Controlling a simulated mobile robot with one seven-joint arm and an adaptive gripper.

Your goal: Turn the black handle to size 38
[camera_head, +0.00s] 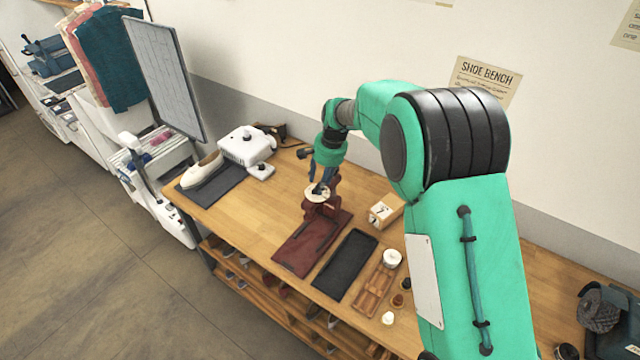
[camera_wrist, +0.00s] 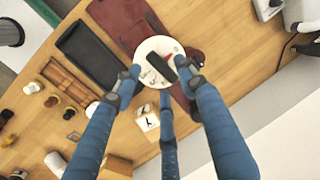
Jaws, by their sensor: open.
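The black handle (camera_wrist: 161,67) is a short dark bar on a round white dial (camera_wrist: 148,47), lying diagonally across the face in the wrist view. A small red mark and dark markings show on the dial, too small to read as sizes. The dial (camera_head: 312,193) sits on a dark red stand (camera_head: 326,210) on the bench in the head view. My gripper (camera_wrist: 158,76) is open, with blue fingers spread around the dial and the handle between them. In the head view my gripper (camera_head: 323,178) points down just above the dial. I cannot tell whether any finger touches the handle.
A dark red mat (camera_head: 300,248) and a black tray (camera_head: 345,265) lie in front of the stand. The wall is behind.

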